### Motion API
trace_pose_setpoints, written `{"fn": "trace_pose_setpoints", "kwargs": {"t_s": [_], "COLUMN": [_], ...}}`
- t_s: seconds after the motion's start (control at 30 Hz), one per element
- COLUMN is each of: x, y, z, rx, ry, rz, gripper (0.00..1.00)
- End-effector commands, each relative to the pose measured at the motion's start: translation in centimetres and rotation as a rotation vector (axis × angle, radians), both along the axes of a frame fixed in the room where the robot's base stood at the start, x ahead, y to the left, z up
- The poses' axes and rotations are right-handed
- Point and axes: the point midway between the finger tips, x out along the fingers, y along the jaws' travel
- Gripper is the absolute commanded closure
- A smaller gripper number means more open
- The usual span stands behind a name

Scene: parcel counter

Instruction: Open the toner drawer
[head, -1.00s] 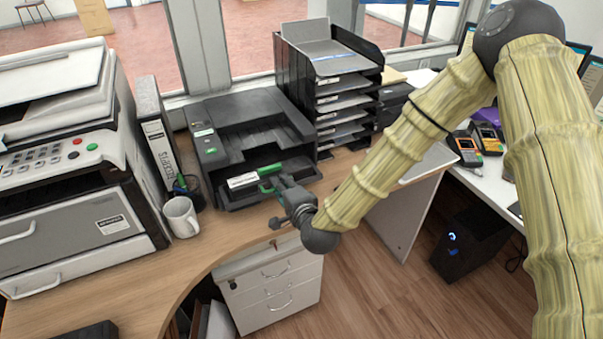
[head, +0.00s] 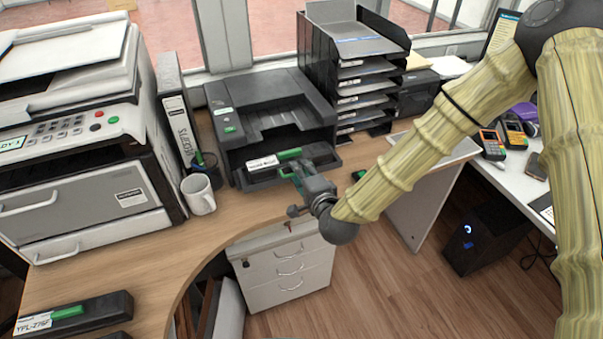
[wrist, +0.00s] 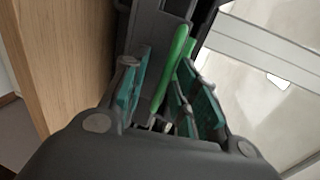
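The black printer (head: 272,112) stands on the counter. In its low front sits a dark cartridge-like part with a white label (head: 263,163) and a green handle (head: 289,154); I cannot tell whether this part is the toner drawer's front or lies in an extended drawer (head: 328,165). My gripper (head: 297,170) is at the printer's front, close to the green handle. In the wrist view the green handle (wrist: 174,72) shows between and beyond the teal-padded fingers of my gripper (wrist: 162,88), which stand apart. Contact cannot be told.
A big copier (head: 75,140), a binder (head: 174,110) and a white mug (head: 198,194) stand left. A black cartridge with a green strip (head: 95,312) lies at front left. A tray stack (head: 355,70) is right of the printer. The counter's middle front is bare.

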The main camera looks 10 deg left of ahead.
Motion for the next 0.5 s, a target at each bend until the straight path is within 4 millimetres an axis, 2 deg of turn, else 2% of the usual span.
{"fn": "trace_pose_setpoints", "kwargs": {"t_s": [0.27, 0.5], "x": [-1.1, -4.6], "y": [-0.7, -2.9], "z": [0.4, 1.2], "rx": [0.002, 0.002], "ry": [0.000, 0.002], "rz": [-0.001, -0.001], "gripper": [0.71, 0.71]}}
